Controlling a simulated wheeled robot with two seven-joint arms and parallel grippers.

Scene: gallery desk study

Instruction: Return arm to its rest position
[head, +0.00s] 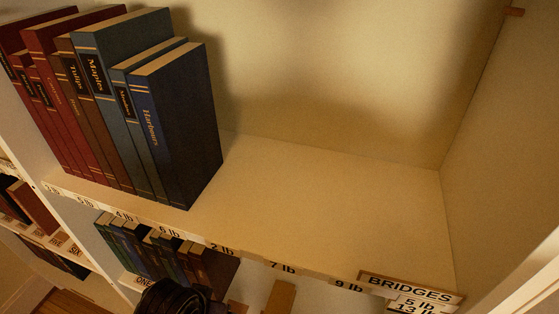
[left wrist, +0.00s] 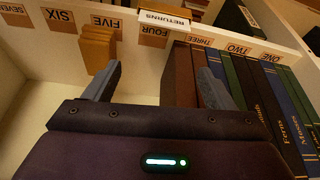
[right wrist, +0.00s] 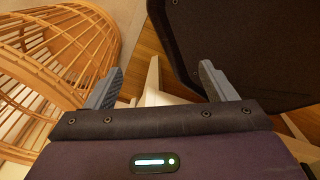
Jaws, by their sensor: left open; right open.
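My left gripper (left wrist: 160,84) is open and empty in the left wrist view. Its fingers point at a shelf front with numbered labels, a yellow-brown block-like thing (left wrist: 97,52) near the left finger and dark book spines (left wrist: 262,105) beside the right one. My right gripper (right wrist: 160,82) is open and empty in the right wrist view, over the floor and away from the shelves. In the head view a dark rounded piece, seemingly part of my arm, shows at the bottom edge; no fingers can be made out there.
Upright books (head: 185,130) fill the left of the upper shelf (head: 320,200); its right side is bare. A BRIDGES sign (head: 410,289) is on its front edge. More books (head: 150,250) stand below.

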